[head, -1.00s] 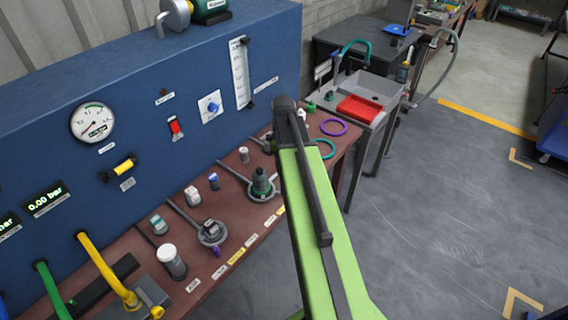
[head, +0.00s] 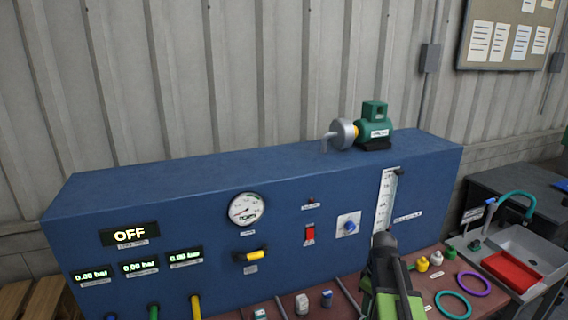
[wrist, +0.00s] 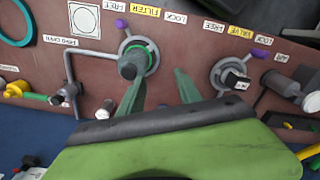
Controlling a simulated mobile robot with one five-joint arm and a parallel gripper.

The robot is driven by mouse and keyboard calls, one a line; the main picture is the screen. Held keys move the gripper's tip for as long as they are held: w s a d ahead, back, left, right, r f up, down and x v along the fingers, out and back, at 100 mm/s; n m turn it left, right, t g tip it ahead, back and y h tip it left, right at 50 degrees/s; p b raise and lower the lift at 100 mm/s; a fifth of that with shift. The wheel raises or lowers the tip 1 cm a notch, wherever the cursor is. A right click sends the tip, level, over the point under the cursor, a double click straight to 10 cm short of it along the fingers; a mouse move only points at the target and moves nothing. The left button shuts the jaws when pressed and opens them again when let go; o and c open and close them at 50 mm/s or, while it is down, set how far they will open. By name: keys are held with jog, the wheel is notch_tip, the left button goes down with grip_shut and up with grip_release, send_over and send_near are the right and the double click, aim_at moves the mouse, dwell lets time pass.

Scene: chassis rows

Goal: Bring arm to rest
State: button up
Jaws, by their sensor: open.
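My green arm (head: 392,290), with its dark joint on top, rises at the bottom right of the head view, in front of the blue panel. My gripper is hidden or out of frame there. In the wrist view my gripper (wrist: 160,88) shows two green fingers spread apart with nothing between them. A dark green filter (wrist: 132,64) in a ring holder lies just beyond the left finger; I cannot tell whether they touch. A valve (wrist: 236,80) in another ring holder is right of the right finger.
The blue panel (head: 200,215) stands behind the brown bench, with a green pump (head: 374,128) on top. Green (head: 455,304) and purple (head: 474,284) rings lie on the bench at right. A sink with a red tray (head: 512,272) is at far right.

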jog(key=s+a+f+m, duration=0.1)
jog(key=s+a+m, duration=0.2)
jog(key=a, duration=0.4)
jog(key=s+a+f+m+b, duration=0.1)
jog(key=s+a+m, duration=0.2)
jog(key=a+m, duration=0.2)
jog(key=shift+a, duration=1.05)
jog(key=shift+c, duration=0.4)
jog(key=shift+s+f, duration=0.1)
